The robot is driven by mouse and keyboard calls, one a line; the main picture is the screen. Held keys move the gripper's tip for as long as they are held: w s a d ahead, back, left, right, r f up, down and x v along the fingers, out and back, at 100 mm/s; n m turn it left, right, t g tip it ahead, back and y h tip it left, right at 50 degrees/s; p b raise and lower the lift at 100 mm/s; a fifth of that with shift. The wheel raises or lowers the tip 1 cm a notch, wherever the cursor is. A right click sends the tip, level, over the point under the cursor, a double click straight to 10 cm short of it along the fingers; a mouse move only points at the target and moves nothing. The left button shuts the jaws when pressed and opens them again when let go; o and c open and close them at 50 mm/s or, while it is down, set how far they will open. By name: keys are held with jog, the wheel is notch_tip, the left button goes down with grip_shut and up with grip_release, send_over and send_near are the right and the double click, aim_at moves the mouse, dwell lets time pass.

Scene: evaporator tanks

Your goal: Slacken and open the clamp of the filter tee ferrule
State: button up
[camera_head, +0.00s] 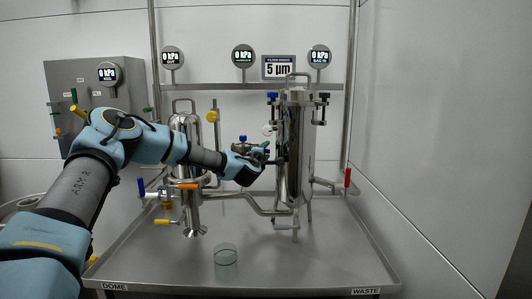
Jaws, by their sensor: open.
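My arm reaches in from the left across the bench. My gripper (270,160) is small in the view and open, close to the left side of the tall steel filter housing (294,140). A small fitting with a blue knob (243,138) sits just above my wrist. The clamp of the filter tee ferrule cannot be made out clearly, and my wrist and gripper hide part of the piping there. Whether the gripper touches anything cannot be told.
A shorter steel vessel (183,128) stands behind my arm. Pipes with orange (187,186), yellow (164,222) and red (347,178) handles run low over the steel tray (310,265). A glass beaker (226,254) stands at the front. The tray's front right is clear.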

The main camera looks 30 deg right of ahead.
jog(key=shift+c, duration=0.3)
grip_shut()
dwell(0.3)
jog(key=shift+a+f+m+b, duration=0.2)
jog(key=shift+m+b, duration=0.1)
jog(key=shift+b, duration=0.3)
jog(key=m+g+h+b, duration=0.1)
jog(key=g+b, duration=0.1)
jog(key=a+m+g+h+b, duration=0.1)
jog(key=b, duration=0.1)
jog(key=m+g+h+b, duration=0.1)
jog(key=m+g+b, duration=0.1)
jog(key=shift+s+a+r+g+h+b, duration=0.2)
jog(key=shift+s+g+h+b, duration=0.1)
jog(key=shift+h, duration=0.1)
